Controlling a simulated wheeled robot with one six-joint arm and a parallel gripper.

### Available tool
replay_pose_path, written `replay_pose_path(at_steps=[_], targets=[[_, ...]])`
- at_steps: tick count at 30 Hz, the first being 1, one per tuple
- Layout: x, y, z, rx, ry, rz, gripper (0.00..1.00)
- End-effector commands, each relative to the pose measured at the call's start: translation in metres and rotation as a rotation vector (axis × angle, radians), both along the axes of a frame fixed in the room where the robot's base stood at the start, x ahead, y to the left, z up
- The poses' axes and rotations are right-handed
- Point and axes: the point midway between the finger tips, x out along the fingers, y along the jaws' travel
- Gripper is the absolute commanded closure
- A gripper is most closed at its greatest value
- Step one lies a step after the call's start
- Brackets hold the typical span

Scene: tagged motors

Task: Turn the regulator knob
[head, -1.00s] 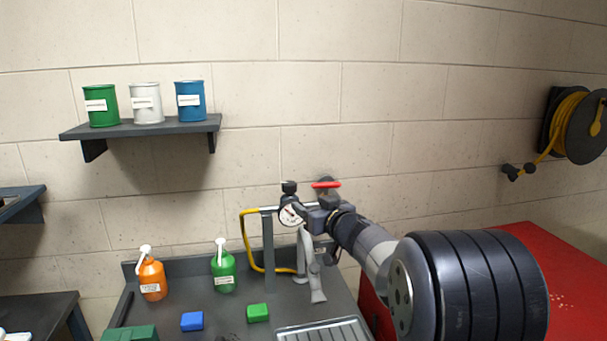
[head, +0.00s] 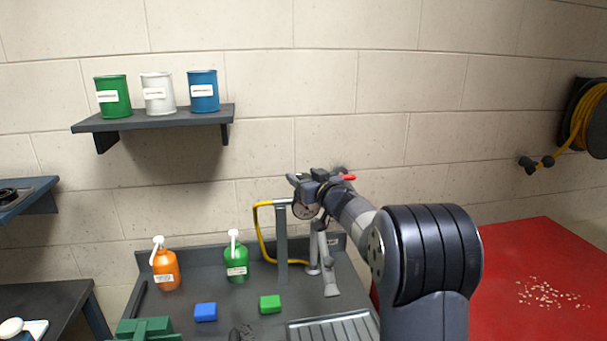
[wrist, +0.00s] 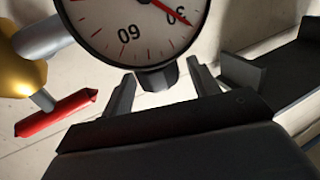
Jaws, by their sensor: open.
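The regulator's round pressure gauge (head: 304,210) stands on the bench fixture at the end of a yellow hose. Its white dial (wrist: 125,30) fills the top of the wrist view, upside down, with a red needle. My gripper (head: 304,179) is just above the gauge in the head view, jaws open. In the wrist view its two fingers (wrist: 161,90) reach toward the dial's rim, apart. Whether the fingers touch anything is unclear.
A red handle (head: 348,177) is just right of my gripper; it also shows in the wrist view (wrist: 55,113). The yellow hose (head: 262,235) loops left of the fixture. Green (head: 236,264) and orange (head: 165,268) bottles stand farther left, with a red table (head: 540,270) on the right.

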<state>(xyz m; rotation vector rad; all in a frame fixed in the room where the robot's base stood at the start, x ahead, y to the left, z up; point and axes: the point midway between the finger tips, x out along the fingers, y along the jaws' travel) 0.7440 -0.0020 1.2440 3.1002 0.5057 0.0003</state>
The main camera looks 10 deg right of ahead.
Motion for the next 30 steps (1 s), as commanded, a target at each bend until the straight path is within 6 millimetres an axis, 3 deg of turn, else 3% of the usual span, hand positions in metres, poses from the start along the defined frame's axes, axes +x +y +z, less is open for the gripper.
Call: replay_pose_path(at_steps=[12, 27, 30], targets=[[0.0069, 0.0023, -0.0004, 0.0, 0.0, 0.0, 0.43], [0.0067, 0.0023, -0.0003, 0.0, 0.0, 0.0, 0.84], [0.0068, 0.0022, 0.0, 0.0, 0.0, 0.001, 0.86]])
